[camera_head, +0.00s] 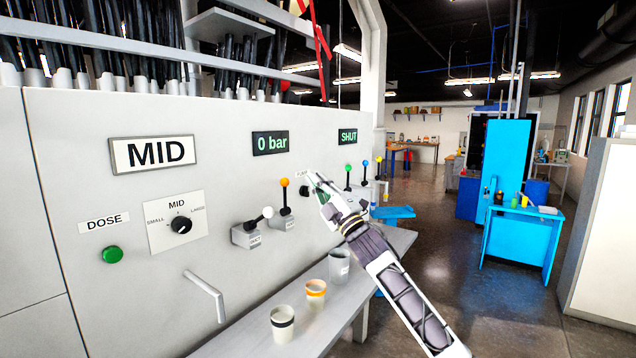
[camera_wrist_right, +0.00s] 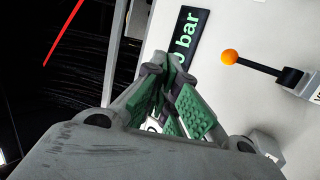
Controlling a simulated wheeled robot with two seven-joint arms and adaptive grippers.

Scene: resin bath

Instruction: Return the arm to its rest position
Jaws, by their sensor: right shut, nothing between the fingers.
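My right gripper (camera_head: 313,180) is raised in front of the grey machine panel (camera_head: 70,190), just right of the orange-knobbed lever (camera_head: 284,183). In the right wrist view its green-padded fingers (camera_wrist_right: 172,75) are closed together with nothing between them. The orange knob (camera_wrist_right: 230,57) shows to the right of the fingertips there, apart from them. The "0 bar" display (camera_head: 270,142) also shows behind the fingertips in the right wrist view (camera_wrist_right: 184,35). Part of a label and the panel behind the gripper are hidden. My left gripper is not in view.
Several cups, including an orange-banded one (camera_head: 316,289), stand on the shelf (camera_head: 340,322) below. Open floor (camera_head: 450,250) lies to the right.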

